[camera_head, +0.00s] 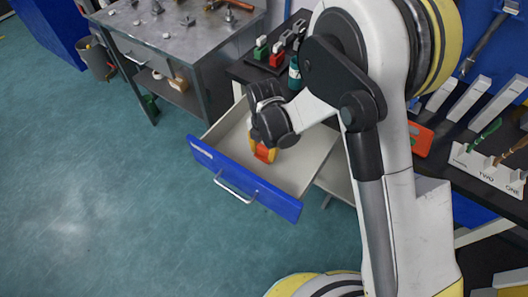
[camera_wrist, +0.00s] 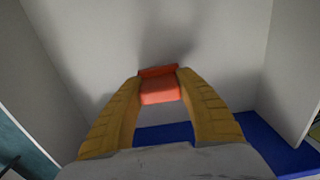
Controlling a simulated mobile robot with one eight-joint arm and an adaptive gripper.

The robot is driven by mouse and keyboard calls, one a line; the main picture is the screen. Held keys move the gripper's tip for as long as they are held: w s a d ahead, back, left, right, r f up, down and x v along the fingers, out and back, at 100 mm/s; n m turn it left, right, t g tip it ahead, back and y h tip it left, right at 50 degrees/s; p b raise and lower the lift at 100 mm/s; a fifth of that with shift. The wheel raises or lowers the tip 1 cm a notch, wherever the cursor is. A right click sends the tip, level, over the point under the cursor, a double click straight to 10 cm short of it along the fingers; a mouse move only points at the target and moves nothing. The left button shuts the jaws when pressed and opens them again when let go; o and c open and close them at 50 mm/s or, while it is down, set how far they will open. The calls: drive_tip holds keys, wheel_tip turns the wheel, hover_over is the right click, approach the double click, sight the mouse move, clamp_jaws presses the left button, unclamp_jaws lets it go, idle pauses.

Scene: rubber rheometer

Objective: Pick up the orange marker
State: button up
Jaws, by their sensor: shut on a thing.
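The orange marker (camera_wrist: 160,88) is between the two yellow fingers of my gripper (camera_wrist: 160,84) in the wrist view. The fingers are shut on it from both sides. In the head view my gripper (camera_head: 263,150) reaches down into an open drawer (camera_head: 307,172), with the orange marker (camera_head: 263,154) showing at the fingertips. Whether the marker touches the drawer floor I cannot tell. My wrist hides part of the marker and the drawer's back.
The drawer's pale walls stand around my gripper, and its blue front (camera_head: 243,180) has a metal handle. A metal table (camera_head: 165,45) with small parts stands at the upper left. A white rack (camera_head: 487,168) stands on the bench at right. The floor at left is clear.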

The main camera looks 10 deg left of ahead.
drive_tip(key=r+p, duration=0.1)
drive_tip(key=r, duration=0.1)
drive_tip(key=d+r+p, duration=0.1)
drive_tip(key=r, duration=0.1)
drive_tip(key=shift+s+r, duration=0.15)
drive_tip(key=shift+r, duration=0.05)
drive_tip(key=s+d+r+p, duration=0.3)
drive_tip(key=d+r, duration=0.3)
drive_tip(key=d, duration=0.4)
drive_tip(key=shift+s+p, duration=0.3)
drive_tip(key=o, duration=0.6)
drive_tip(key=c, duration=0.4)
wheel_tip(320, 180, up, 12)
drive_tip(key=p, duration=0.8)
drive_tip(key=shift+c, duration=0.2)
